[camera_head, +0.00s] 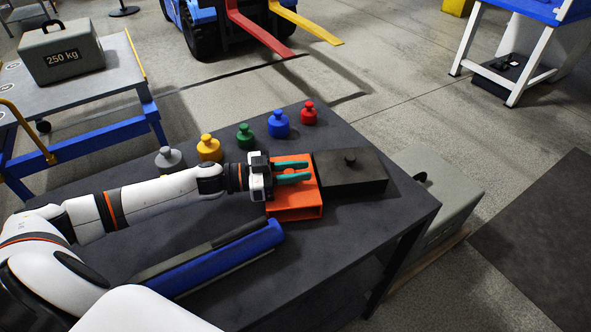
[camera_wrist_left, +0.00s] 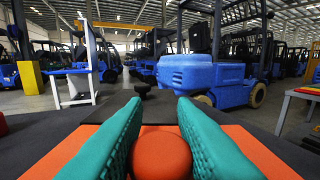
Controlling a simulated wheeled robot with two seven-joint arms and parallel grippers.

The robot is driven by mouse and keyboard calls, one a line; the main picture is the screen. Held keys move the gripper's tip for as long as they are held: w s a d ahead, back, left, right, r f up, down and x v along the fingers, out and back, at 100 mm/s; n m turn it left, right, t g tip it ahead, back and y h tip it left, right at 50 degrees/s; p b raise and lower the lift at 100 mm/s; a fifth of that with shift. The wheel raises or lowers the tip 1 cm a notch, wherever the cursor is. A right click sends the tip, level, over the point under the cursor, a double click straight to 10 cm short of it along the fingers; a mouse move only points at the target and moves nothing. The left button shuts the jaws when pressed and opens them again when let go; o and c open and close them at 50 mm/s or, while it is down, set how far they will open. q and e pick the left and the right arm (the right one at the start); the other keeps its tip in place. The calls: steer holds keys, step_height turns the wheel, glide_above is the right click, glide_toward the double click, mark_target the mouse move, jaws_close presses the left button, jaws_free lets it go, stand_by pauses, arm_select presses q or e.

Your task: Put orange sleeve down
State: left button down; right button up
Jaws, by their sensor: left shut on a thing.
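The orange sleeve (camera_head: 296,203) is a box-like piece at the right part of the dark table, with a hollow end facing the front. My left gripper (camera_head: 293,172) reaches over it from the left, its teal fingers low across its top. In the left wrist view, the left gripper (camera_wrist_left: 159,105) has its fingers on either side of a round orange knob (camera_wrist_left: 160,153), shut on it. The flat orange top (camera_wrist_left: 55,148) spreads around the knob. I cannot tell whether the sleeve's underside touches the table. My right gripper is not in view.
A dark block (camera_head: 350,178) with a black knob sits right beside the sleeve. Grey, yellow (camera_head: 209,148), green (camera_head: 245,136), blue (camera_head: 278,124) and red (camera_head: 309,113) weights line the back edge. A blue bar-shaped object (camera_head: 225,258) lies in front. The front right tabletop (camera_head: 365,220) is bare.

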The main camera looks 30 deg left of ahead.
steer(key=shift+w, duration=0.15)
arm_select(q)
steer(key=shift+f, duration=0.15)
steer(key=c, duration=1.4)
jaws_free()
steer(key=shift+o, duration=1.1)
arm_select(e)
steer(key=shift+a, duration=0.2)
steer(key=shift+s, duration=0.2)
arm_select(q)
steer(key=shift+a, duration=0.1)
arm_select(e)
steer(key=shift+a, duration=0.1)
arm_select(q)
steer(key=v, duration=1)
steer(key=shift+s+a, duration=0.6)
steer(key=shift+a, duration=0.1)
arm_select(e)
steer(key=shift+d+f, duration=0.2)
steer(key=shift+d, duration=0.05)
